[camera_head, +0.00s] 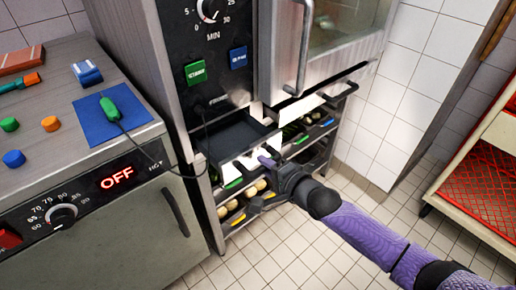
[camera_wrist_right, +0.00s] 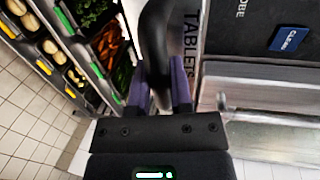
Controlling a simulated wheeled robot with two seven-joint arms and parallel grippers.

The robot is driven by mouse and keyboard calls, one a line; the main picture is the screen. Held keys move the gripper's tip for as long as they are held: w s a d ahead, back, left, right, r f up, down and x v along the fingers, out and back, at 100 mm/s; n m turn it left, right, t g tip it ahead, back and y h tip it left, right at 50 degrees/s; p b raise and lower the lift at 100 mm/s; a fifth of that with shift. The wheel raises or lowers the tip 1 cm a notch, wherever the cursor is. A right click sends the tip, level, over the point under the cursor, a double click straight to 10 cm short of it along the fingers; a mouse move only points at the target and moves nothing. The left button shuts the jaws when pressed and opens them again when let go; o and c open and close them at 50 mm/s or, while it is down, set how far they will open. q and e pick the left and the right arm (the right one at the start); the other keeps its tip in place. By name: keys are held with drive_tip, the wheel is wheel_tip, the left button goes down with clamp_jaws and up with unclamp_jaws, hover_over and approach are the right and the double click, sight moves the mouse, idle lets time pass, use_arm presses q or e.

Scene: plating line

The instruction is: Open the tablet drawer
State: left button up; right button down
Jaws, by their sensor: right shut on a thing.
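The tablet drawer (camera_head: 236,136) sits below the oven's control panel in the head view. It stands pulled out, and its dark inside shows from above. In the wrist view its front carries the lettering "TABLETS" (camera_wrist_right: 190,35), and a black curved handle (camera_wrist_right: 156,40) stands out from it. My right gripper (camera_head: 268,161) is at the drawer's front in the head view. In the wrist view its purple fingers (camera_wrist_right: 158,92) are shut on the handle. The handle is hard to make out in the head view. My left gripper is not in view.
The oven door (camera_head: 340,40) with its steel handle is above right. Racks of food trays (camera_head: 245,205) stand below the drawer. A counter with a blue mat (camera_head: 88,128) and green probe (camera_head: 110,108) is at left. A red-shelved cart (camera_head: 480,190) stands right. Tiled floor is clear.

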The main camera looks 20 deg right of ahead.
drive_tip(key=shift+s+d, duration=0.2)
drive_tip(key=shift+s, duration=0.4)
drive_tip(key=c, duration=0.6)
unclamp_jaws()
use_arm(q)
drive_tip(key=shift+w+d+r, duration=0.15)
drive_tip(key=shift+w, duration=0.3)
use_arm(e)
drive_tip(key=shift+o, duration=0.2)
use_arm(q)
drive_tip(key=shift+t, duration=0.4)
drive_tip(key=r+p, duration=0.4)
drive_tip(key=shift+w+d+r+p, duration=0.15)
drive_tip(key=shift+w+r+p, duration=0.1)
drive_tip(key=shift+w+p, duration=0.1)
use_arm(e)
drive_tip(key=v, duration=0.9)
drive_tip(key=shift+s, duration=0.35)
drive_tip(key=shift+d, duration=0.1)
